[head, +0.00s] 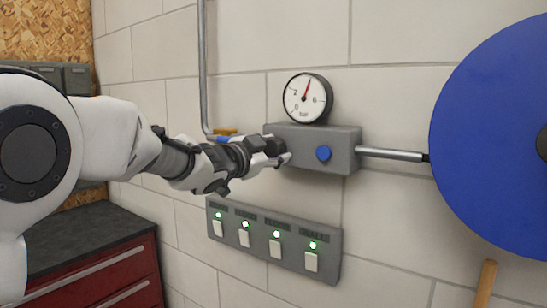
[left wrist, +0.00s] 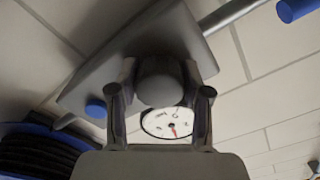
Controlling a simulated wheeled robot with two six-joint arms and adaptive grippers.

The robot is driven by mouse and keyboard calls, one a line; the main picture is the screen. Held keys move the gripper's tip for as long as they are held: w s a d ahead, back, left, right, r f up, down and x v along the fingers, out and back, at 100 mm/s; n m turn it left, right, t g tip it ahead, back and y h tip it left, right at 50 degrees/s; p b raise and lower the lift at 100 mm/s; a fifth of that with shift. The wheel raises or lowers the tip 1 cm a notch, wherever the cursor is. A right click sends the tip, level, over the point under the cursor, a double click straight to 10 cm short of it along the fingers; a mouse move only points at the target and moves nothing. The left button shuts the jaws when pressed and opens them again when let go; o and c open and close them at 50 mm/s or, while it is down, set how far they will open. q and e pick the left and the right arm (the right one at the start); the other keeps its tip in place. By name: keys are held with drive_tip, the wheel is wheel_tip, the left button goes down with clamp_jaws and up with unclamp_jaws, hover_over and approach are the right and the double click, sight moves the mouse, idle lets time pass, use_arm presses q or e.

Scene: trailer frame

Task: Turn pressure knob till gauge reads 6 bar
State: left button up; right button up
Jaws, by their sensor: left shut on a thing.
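The grey regulator box (head: 345,138) is fixed to the wall. The round white pressure gauge (head: 306,98) sits on top of it; its red needle points up and slightly right, between the 2 and the 6. My left gripper (head: 280,151) is at the box's front left, shut on the dark pressure knob, which the fingers largely hide in the head view. In the left wrist view the round knob (left wrist: 160,83) sits between the two fingers, with the gauge (left wrist: 169,123) partly covered behind the gripper. My right gripper is not in view.
A blue button (head: 323,153) is right of the gripper on the box. A pipe (head: 390,154) runs right toward a big blue reel (head: 490,130). A switch panel (head: 270,240) with green lights is below. A red cabinet (head: 100,275) stands lower left.

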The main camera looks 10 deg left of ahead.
use_arm(q)
drive_tip(key=m+b, duration=0.3)
drive_tip(key=m, duration=0.4)
drive_tip(key=shift+f+b, duration=0.1)
drive_tip(key=shift+b, duration=0.25)
drive_tip(key=m+b, duration=0.1)
drive_tip(key=m, duration=0.2)
drive_tip(key=shift+m+b, duration=0.35)
drive_tip(key=shift+m, duration=0.05)
drive_tip(key=shift+r+m+b, duration=0.2)
drive_tip(key=shift+m+b, duration=0.55)
drive_tip(key=shift+m, duration=1.05)
drive_tip(key=o, duration=1.2)
drive_tip(key=shift+c, duration=0.2)
